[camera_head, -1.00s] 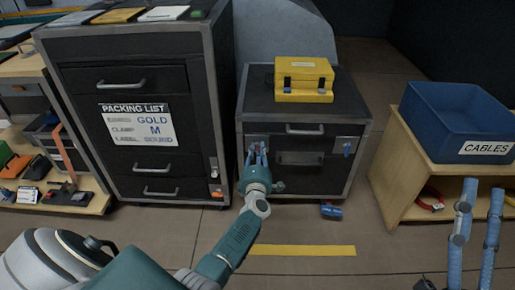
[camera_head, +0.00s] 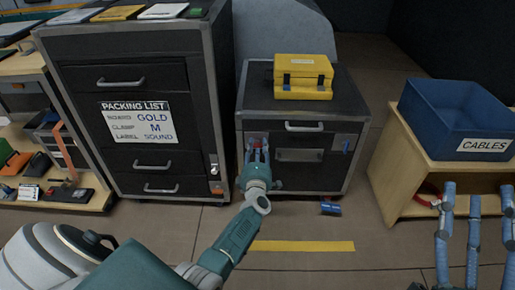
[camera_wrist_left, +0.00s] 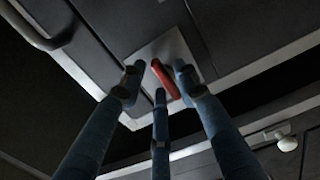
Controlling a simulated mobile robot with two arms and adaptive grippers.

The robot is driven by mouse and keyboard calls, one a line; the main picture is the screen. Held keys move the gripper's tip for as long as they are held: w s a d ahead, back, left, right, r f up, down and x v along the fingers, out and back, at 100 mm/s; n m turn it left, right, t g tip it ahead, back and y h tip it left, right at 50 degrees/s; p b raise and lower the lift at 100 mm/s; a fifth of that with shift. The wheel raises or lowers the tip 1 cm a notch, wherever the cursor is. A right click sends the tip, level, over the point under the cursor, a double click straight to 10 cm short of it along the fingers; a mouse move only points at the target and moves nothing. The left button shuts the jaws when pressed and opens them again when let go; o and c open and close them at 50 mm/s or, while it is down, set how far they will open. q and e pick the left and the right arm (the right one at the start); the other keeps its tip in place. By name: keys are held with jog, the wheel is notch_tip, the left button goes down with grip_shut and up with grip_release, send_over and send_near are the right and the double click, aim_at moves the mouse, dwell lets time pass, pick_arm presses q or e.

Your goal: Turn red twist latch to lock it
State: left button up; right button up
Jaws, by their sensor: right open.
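The red twist latch (camera_wrist_left: 166,79) sits on a light metal plate on the small dark cabinet, and it lies slanted in the left wrist view. My left gripper (camera_head: 258,152) is at this plate, on the cabinet's upper left front. Its blue fingers (camera_wrist_left: 158,82) stand apart around the latch, and I cannot tell whether they touch it. In the head view the fingers partly hide the latch. My right gripper (camera_head: 476,195) is at the lower right with its fingers spread, empty and away from the cabinet.
A second latch (camera_head: 346,145) is on the cabinet's right side. A yellow case (camera_head: 303,78) stands on the cabinet (camera_head: 345,97). A blue bin (camera_head: 455,118) rests on a wooden shelf at the right. A taller drawer cabinet (camera_head: 130,80) stands at the left. A blue object (camera_head: 330,208) lies on the floor.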

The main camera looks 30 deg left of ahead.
pick_arm(q)
jog(key=shift+f, duration=0.1)
jog(key=shift+s+d, duration=0.15)
jog(key=v, duration=1.1)
jog(key=shift+s, duration=0.35)
